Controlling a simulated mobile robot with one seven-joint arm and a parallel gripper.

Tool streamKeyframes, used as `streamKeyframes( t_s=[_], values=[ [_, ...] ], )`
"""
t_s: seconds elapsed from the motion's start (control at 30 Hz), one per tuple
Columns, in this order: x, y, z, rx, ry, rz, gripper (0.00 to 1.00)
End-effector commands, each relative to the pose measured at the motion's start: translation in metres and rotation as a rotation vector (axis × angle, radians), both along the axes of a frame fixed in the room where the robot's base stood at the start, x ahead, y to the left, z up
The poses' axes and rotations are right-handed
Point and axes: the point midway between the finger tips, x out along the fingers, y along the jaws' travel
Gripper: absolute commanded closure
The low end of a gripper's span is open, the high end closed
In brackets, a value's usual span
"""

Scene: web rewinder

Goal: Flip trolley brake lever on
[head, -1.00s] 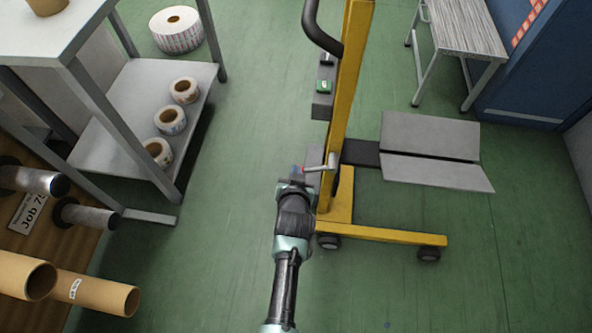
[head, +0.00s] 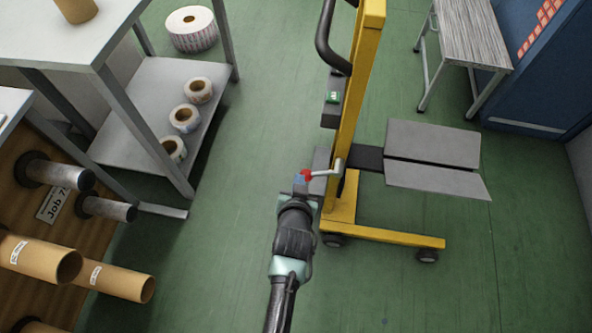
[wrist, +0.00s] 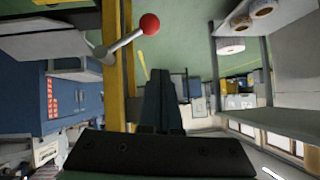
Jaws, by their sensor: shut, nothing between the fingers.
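The yellow trolley (head: 352,100) stands on the green floor with a grey split platform to its right. Its brake lever (head: 328,171) is a silver crank-like arm with a red knob, low on the mast. In the wrist view the lever (wrist: 124,40) runs from the yellow mast (wrist: 114,70) up to the red ball knob (wrist: 150,24). My gripper (head: 301,186) is just left of and below the knob in the head view. In the wrist view my dark gripper (wrist: 160,90) is shut and empty, below the knob; I cannot tell whether it touches the lever.
A grey shelf rack (head: 155,80) with several label rolls stands at the left. A wooden panel with spindles and cardboard tubes (head: 120,281) is at the lower left. A grey table (head: 468,35) and blue cabinet (head: 545,75) are at the upper right. Open floor lies between rack and trolley.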

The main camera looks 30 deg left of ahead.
Motion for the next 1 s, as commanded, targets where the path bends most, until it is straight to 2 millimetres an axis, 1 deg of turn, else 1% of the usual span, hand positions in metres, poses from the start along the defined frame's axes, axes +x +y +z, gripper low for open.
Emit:
streamKeyframes(
  t_s=[0.03,0.1,0.3,0.93,1.0],
  values=[
    [-0.008,-0.002,0.008,-0.001,0.0,-0.001,1.0],
    [-0.016,-0.004,0.013,-0.001,0.0,-0.001,1.0],
    [-0.028,-0.007,0.021,-0.001,0.0,-0.001,1.0],
    [-0.029,-0.007,0.021,0.0,-0.001,0.0,1.0],
    [-0.024,-0.007,0.027,0.002,-0.014,-0.002,1.0]
  ],
)
